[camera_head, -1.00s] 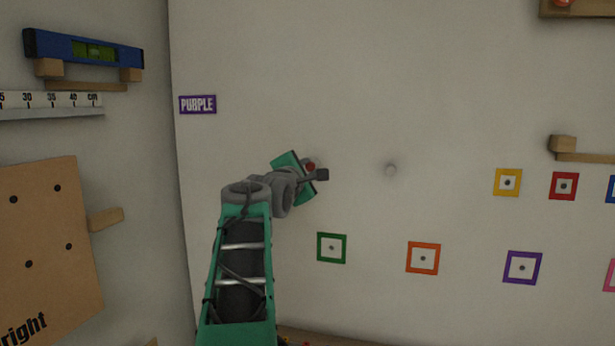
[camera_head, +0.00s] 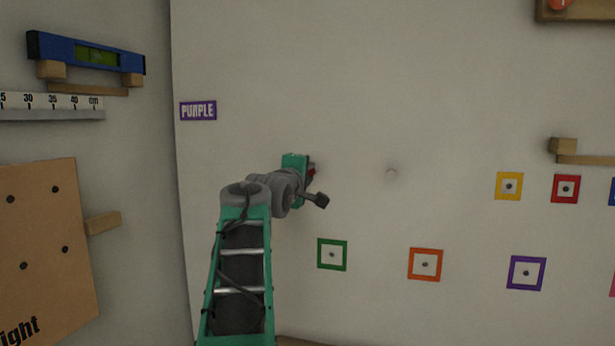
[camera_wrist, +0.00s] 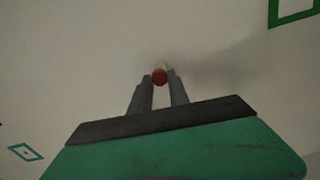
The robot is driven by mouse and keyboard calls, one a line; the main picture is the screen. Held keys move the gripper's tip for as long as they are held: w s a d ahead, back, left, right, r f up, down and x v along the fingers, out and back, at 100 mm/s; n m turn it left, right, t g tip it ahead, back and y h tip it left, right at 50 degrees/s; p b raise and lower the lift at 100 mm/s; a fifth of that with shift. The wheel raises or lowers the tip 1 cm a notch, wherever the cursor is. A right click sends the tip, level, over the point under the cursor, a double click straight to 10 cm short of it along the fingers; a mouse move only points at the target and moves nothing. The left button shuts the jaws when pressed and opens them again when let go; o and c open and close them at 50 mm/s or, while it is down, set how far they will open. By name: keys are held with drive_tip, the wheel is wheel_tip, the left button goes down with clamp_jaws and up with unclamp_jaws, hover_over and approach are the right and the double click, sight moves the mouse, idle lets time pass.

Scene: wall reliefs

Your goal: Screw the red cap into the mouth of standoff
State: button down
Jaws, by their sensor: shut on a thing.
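The red cap (camera_wrist: 159,76) sits between the two grey fingertips of my gripper (camera_wrist: 162,82) in the wrist view. My gripper is shut on it. A little red of the cap (camera_head: 312,172) also shows beside my gripper (camera_head: 308,174) in the head view, close to the pale wall. A pale blur shows just behind the cap in the wrist view. I cannot tell whether it is the standoff, or whether the cap touches it. A small pale round knob (camera_head: 391,173) stands on the wall to the right, apart from my gripper.
Coloured square frames line the wall below and right, among them a green frame (camera_head: 332,255) and an orange frame (camera_head: 425,265). A PURPLE sign (camera_head: 198,111) hangs at the left. A blue level (camera_head: 85,54) and a wooden board (camera_head: 45,245) are on the left wall.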

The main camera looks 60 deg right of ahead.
drive_tip(key=shift+r+m+b, duration=0.15)
drive_tip(key=shift+m+b, duration=0.35)
drive_tip(key=shift+m, duration=1.6)
drive_tip(key=m+b, duration=0.1)
drive_tip(key=m, duration=0.4)
drive_tip(key=shift+b, duration=0.35)
drive_tip(key=c, duration=1.5)
unclamp_jaws()
